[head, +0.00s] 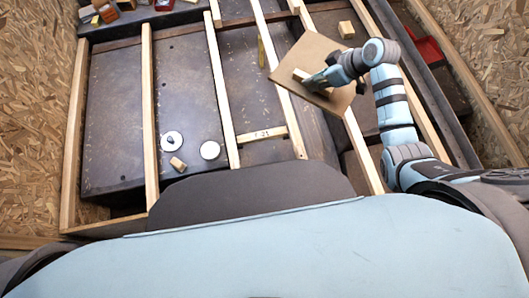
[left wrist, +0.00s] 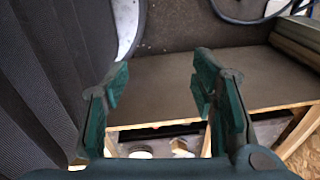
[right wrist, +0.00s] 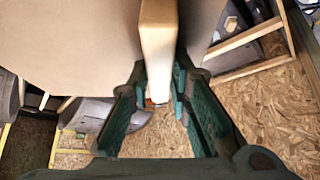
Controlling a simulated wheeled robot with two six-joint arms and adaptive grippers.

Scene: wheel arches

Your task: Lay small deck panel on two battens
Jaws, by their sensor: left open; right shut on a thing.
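The small deck panel (head: 305,50) is a brown, roughly square board with a pale wooden grip strip (head: 301,75) on its face. My right gripper (head: 312,82) is shut on that strip, and the panel is tilted over the right-hand battens. In the right wrist view the strip (right wrist: 158,45) lies between the fingers (right wrist: 158,95), with the panel (right wrist: 70,45) spreading behind. Long pale battens, such as this one (head: 221,85) and this one (head: 267,50), run across the dark floor; the panel hides parts of some. My left gripper (left wrist: 160,88) is open and empty; the head view does not show it.
Two white discs (head: 210,150) and a small wood block (head: 178,164) lie at the left. Another block (head: 346,29) and a red box (head: 428,52) are at the right. OSB walls (head: 35,100) stand at both sides.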

